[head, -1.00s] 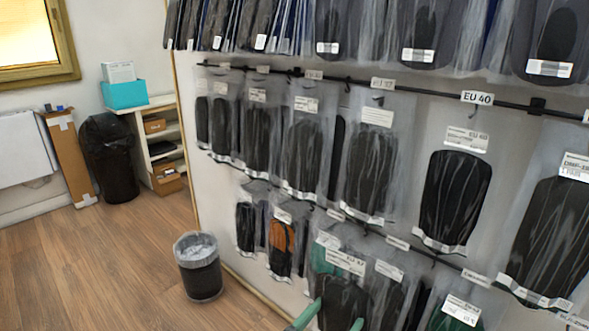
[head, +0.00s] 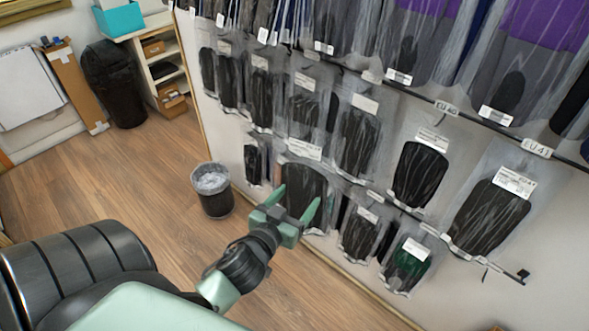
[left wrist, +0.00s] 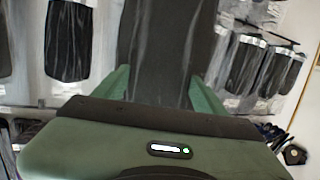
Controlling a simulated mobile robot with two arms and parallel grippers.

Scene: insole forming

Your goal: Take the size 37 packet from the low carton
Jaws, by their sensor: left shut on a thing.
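My left gripper (head: 297,200) is shut on a clear packet (head: 304,180) with dark insoles inside and a white label at its top. The packet hangs upright between the fingers, in front of the wall rack. The size on its label is too small to read. In the left wrist view the same packet (left wrist: 160,60) fills the middle, between the two green fingers. I cannot make out a low carton for certain. My right gripper is not in view.
Several rows of bagged insoles hang on wall rails close by, such as the one under the EU 40 tag (head: 419,176). A lined bin (head: 213,192) stands on the floor. Shelves with small cartons (head: 174,103) and a black bin (head: 115,85) are behind. The wooden floor at left is clear.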

